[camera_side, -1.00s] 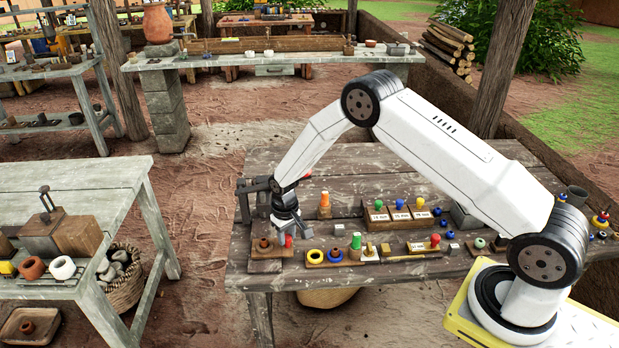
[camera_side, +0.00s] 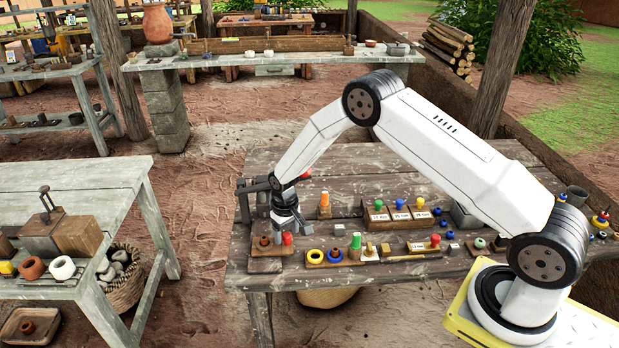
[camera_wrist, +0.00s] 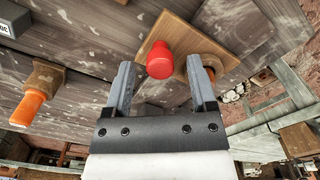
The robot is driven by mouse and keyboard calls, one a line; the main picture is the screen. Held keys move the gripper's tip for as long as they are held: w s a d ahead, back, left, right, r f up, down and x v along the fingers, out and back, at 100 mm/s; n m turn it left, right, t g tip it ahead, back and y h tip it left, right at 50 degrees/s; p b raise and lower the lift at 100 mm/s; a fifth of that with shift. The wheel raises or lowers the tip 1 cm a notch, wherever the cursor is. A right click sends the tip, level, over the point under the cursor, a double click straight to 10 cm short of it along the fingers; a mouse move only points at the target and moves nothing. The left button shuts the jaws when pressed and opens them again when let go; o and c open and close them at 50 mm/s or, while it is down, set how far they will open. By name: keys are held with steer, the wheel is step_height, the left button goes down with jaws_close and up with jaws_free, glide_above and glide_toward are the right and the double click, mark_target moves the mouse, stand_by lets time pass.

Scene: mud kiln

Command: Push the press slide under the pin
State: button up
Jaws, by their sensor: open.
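A dark metal frame, which looks like the press (camera_side: 243,200), stands at the left end of the wooden table. My wrist is partly in front of it. I cannot make out its pin or slide. My gripper (camera_side: 288,229) is open and points down just behind a wooden board (camera_side: 266,252) with a brown ring-shaped piece (camera_side: 264,243) and a red knob (camera_side: 287,238). In the wrist view my gripper (camera_wrist: 162,64) has its fingers apart. The red knob (camera_wrist: 160,60) appears between them, and the brown piece (camera_wrist: 213,62) lies beyond the right finger. Contact cannot be told.
An orange peg (camera_side: 325,199) stands right of my wrist and also shows in the wrist view (camera_wrist: 34,103). A row with rings (camera_side: 315,256) and a green peg (camera_side: 356,241) lies right of the board. Labelled blocks (camera_side: 396,217) stand further right. The table's back left is clear.

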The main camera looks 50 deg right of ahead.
steer(key=shift+r, duration=3.7)
steer(key=shift+a, duration=0.1)
steer(key=shift+s+d+f+n+t+y, duration=0.1)
steer(key=shift+s+d+n+t+y, duration=0.15)
steer(key=shift+s+n+t, duration=0.45)
steer(key=shift+s+d+f+n+t+y, duration=0.15)
steer(key=shift+s+n+t, duration=0.25)
steer(key=shift+n+t, duration=0.45)
steer(key=shift+s+d+r+n+t+y, duration=0.1)
steer(key=shift+s+d+n+t+y, duration=0.2)
steer(key=shift+s+n+t, duration=0.45)
steer(key=shift+w+f, duration=0.2)
steer(key=shift+w, duration=0.05)
steer(key=shift+x, duration=3.8)
steer(key=shift+s+a, duration=0.1)
steer(key=shift+s, duration=0.05)
jaws_close()
